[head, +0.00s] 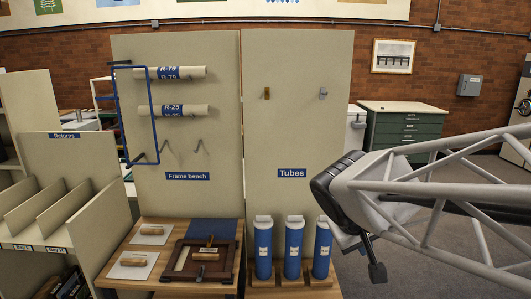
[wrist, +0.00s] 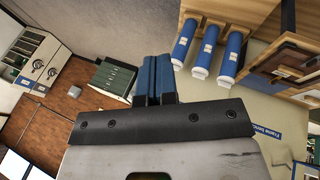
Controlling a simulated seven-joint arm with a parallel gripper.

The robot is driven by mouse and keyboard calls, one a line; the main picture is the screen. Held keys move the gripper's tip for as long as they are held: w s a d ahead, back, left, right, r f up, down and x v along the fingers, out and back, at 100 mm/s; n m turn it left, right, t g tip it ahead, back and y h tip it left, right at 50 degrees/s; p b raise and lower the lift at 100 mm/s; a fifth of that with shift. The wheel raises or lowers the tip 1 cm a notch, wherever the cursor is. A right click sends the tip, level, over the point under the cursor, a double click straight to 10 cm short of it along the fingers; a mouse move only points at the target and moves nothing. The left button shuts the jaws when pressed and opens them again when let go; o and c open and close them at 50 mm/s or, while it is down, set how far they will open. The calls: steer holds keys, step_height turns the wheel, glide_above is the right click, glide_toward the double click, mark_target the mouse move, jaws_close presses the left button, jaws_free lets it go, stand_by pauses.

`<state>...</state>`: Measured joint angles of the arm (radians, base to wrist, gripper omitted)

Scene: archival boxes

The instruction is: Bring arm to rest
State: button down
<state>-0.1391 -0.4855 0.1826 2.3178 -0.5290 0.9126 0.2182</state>
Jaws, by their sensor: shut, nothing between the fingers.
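My gripper (wrist: 159,80) shows in the wrist view with its two blue-padded fingers side by side, shut and empty. In the head view my arm reaches in from the right edge, and my gripper (head: 376,268) hangs at its end, to the right of the blue tubes. It is apart from the tubes and the bench. The fingers are small and partly hidden there.
Three blue tubes (head: 293,252) with white caps stand below the Tubes panel (head: 292,130). The frame bench (head: 150,233) holds a dark wooden frame (head: 233,262). Rolls hang above it. A green cabinet (head: 405,132) stands behind; the floor (head: 470,220) at right is open.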

steer(key=s+f+m+g+y, duration=0.1)
steer(key=s+f+y, duration=0.3)
steer(key=s, duration=0.9)
steer(key=shift+a+m, duration=0.4)
steer(key=shift+m, duration=0.4)
